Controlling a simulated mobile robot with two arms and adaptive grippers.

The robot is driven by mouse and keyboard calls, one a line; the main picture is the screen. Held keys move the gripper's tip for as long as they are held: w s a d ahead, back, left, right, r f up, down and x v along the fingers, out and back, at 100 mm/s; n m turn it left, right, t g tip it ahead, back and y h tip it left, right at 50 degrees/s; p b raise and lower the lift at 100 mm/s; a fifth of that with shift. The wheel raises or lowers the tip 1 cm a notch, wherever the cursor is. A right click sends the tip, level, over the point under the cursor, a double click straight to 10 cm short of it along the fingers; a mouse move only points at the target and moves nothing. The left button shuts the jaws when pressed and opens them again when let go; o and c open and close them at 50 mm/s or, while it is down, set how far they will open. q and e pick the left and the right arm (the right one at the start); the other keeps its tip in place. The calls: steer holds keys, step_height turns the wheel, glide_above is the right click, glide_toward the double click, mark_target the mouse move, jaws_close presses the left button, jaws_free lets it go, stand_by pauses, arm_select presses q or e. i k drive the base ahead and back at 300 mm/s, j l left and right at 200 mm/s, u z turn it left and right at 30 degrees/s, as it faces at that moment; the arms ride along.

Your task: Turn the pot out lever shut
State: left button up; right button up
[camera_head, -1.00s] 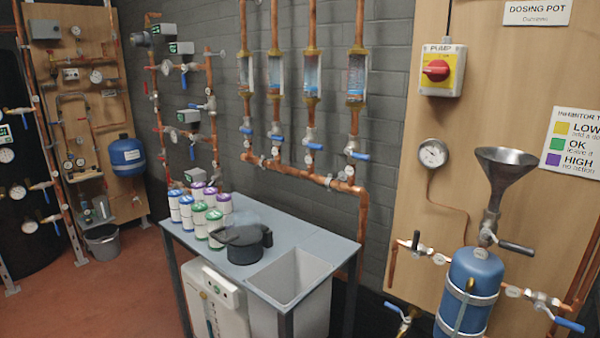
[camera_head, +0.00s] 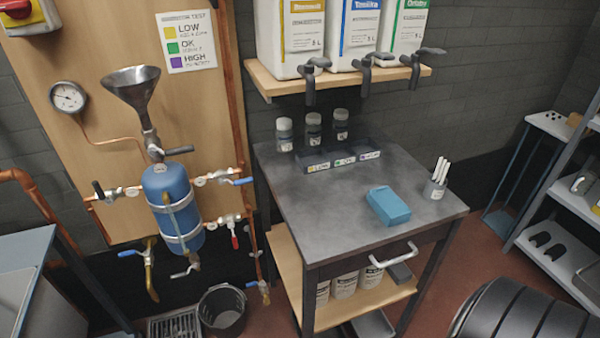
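The blue dosing pot (camera_head: 172,208) hangs upright on the wooden wall board, with a metal funnel (camera_head: 132,88) above it. Several lever valves surround it. A black lever (camera_head: 98,190) is on the left pipe, and a black lever (camera_head: 180,150) sits under the funnel. A blue lever (camera_head: 243,181) lies near level on the upper right pipe. A red lever (camera_head: 235,241) points down on the lower right pipe. A blue lever (camera_head: 130,252) is at lower left. I cannot read which lever is the pot out one. Neither of my grippers is in view.
A dark bench (camera_head: 370,240) with a blue box (camera_head: 388,207) stands right of the pot. A shelf (camera_head: 340,77) with several jugs is above it. A black bucket (camera_head: 222,310) and a floor grate (camera_head: 175,326) are below the pot. A bench edge (camera_head: 25,250) is at left.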

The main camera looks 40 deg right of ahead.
mark_target(222, 181)
steer(key=z, duration=0.75)
